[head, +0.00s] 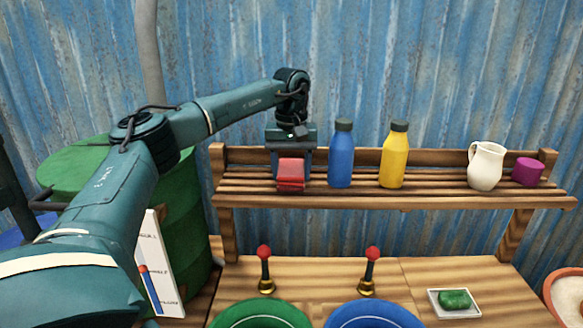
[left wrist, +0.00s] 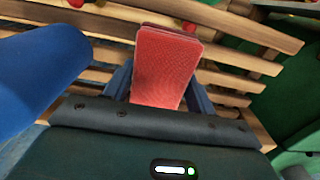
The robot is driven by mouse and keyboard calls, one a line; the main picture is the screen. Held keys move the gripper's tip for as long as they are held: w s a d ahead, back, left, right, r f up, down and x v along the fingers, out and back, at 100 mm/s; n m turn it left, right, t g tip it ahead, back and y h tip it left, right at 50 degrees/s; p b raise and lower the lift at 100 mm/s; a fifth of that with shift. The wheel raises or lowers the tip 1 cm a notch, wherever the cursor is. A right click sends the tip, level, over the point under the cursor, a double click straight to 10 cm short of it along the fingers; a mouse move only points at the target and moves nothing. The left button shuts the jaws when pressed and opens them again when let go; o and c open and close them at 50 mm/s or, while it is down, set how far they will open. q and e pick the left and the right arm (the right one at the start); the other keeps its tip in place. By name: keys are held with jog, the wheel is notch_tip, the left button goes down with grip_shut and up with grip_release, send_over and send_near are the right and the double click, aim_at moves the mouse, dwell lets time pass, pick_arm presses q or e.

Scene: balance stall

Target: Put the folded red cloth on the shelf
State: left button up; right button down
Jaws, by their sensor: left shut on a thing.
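The folded red cloth (head: 291,174) is at the left end of the slatted wooden shelf (head: 400,200). My right gripper is not in view.
A blue bottle (head: 341,155) stands close to the right of the cloth. A yellow bottle (head: 394,157), a white jug (head: 486,166) and a purple cup (head: 528,171) stand farther right. Below are a green item (head: 455,299) on a white dish and two red-knobbed posts. A green barrel (head: 190,220) is left.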

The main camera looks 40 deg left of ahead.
aim_at(291, 167)
pick_arm(q)
jog(key=o, duration=1)
notch_tip(291, 167, up, 12)
dwell(0.6)
